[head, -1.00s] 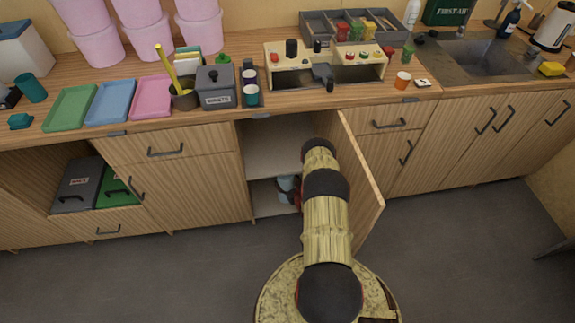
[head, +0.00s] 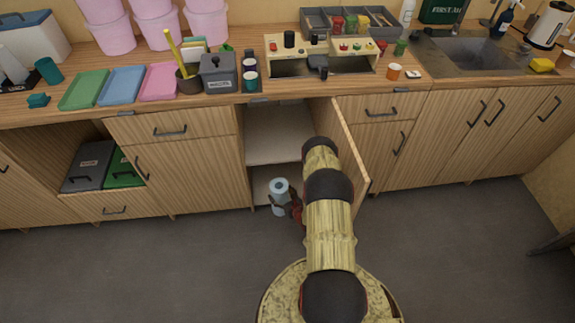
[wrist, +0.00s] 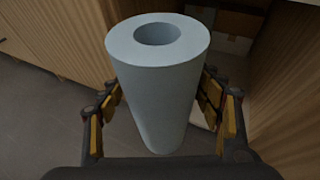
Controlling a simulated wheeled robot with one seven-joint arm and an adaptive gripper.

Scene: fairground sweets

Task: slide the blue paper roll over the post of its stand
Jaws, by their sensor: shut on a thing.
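The light blue paper roll (head: 279,197) stands upright at the mouth of the open cupboard, in front of its lower compartment. In the wrist view the roll (wrist: 155,95) fills the middle, with its round hole facing up toward the camera. My gripper (wrist: 162,98) is shut on the roll, one finger on each side of it. In the head view my gripper (head: 290,206) is at the roll's right side, partly hidden behind my arm. I cannot make out the stand or its post in either view.
The open cupboard door (head: 352,150) stands just right of my arm. A shelf (head: 275,135) lies above the roll inside the cupboard. The floor (head: 170,265) in front is clear.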

